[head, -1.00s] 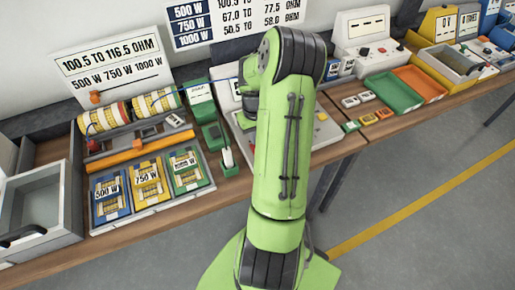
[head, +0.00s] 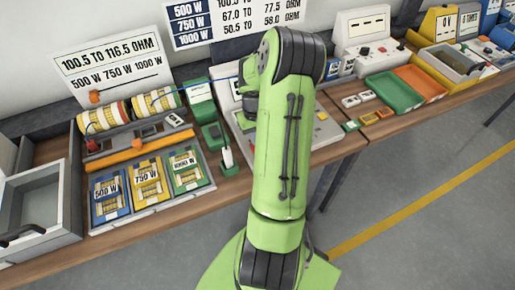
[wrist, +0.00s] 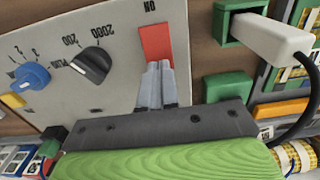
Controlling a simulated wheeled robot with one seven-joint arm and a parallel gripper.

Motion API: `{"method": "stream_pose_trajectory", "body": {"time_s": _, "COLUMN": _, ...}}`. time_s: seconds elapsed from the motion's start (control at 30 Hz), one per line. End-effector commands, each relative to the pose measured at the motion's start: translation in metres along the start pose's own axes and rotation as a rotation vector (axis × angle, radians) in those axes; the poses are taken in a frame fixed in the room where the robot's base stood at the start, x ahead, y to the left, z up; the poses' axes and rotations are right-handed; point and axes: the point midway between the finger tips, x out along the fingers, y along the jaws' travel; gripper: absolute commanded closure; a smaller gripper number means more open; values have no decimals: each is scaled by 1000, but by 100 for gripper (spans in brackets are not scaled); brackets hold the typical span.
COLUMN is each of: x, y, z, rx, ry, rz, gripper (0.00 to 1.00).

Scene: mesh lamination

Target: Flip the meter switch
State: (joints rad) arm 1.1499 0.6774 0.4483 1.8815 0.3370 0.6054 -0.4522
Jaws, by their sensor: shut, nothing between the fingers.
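The meter panel shows in the wrist view as a light grey plate (wrist: 95,40), upside down in the picture. Its red switch (wrist: 156,42) sits under the label "ON". My gripper (wrist: 156,68) is shut and empty, with its fingertips at the lower edge of the red switch; they overlap it in the picture, and I cannot tell if they touch. A black knob (wrist: 91,64) and a blue knob (wrist: 31,75) are on the panel. In the head view my arm hides the gripper and most of the meter (head: 322,130).
In the wrist view a white plug-like handle (wrist: 270,35) with a black cable stands in a green holder (wrist: 228,22), close beside the panel. In the head view, trays with blue, yellow and green parts (head: 150,185) lie left, and green (head: 393,94) and orange bins (head: 420,82) right.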

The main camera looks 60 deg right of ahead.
Motion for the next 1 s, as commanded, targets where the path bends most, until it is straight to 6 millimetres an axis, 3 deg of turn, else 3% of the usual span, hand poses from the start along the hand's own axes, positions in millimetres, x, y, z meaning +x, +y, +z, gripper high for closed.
{"method": "stream_pose_trajectory", "body": {"time_s": 0.87, "x": 14, "y": 0, "z": 0, "rx": 0, "ry": -1, "rz": -1, "gripper": 100}}
{"method": "stream_pose_trajectory", "body": {"time_s": 1.0, "x": 9, "y": 0, "z": 0, "rx": 0, "ry": -1, "rz": 0, "gripper": 100}}
